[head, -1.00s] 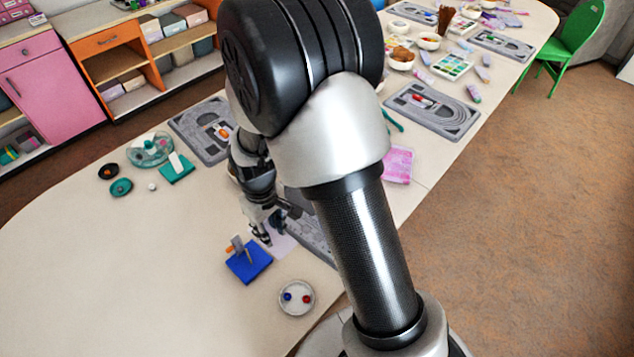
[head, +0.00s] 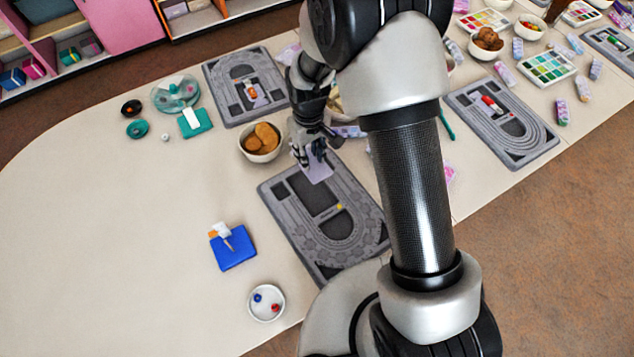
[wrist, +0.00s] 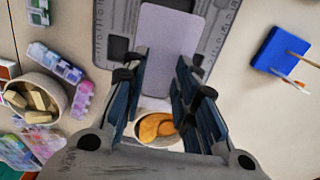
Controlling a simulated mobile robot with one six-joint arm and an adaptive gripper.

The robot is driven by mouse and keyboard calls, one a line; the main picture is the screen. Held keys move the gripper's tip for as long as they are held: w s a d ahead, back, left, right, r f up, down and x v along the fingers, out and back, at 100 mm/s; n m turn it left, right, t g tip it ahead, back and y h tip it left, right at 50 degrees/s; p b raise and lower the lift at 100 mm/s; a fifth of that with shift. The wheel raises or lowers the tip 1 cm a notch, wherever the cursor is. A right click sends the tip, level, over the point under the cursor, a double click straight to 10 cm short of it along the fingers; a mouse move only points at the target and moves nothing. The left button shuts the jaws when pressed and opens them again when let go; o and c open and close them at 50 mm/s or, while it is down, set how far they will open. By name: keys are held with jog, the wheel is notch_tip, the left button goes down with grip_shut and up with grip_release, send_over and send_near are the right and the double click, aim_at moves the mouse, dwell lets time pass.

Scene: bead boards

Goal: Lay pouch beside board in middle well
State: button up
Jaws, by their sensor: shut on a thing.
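A flat pale lilac pouch (head: 319,171) hangs from my gripper (head: 309,152) over the far end of the nearest grey bead board (head: 352,258). In the wrist view the pouch (wrist: 168,45) is between the fingers of my gripper (wrist: 162,68), reaching out past their tips over the board (wrist: 112,20). My gripper is shut on the pouch's near end. The board has dark recessed wells; the larger middle well (head: 312,194) looks empty, with a small yellow item (head: 339,207) by it. The gap between pouch and board cannot be judged.
A bowl of orange-brown pieces (head: 247,145) stands left of my gripper. A blue pad (head: 236,252) and a white dish with beads (head: 266,316) are left of the board. Other boards (head: 228,107) lie farther back.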

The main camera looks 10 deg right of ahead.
aim_at(311, 190)
notch_tip(311, 190, down, 17)
jog(key=b, duration=0.3)
jog(key=shift+r+b, duration=0.1)
jog(key=shift+b, duration=0.25)
jog(key=shift+f, duration=0.25)
jog(key=o, duration=0.7)
jog(key=shift+r, duration=0.1)
jog(key=shift+o, duration=0.2)
notch_tip(311, 190, up, 12)
jog(key=p, duration=0.3)
jog(key=shift+r, duration=0.25)
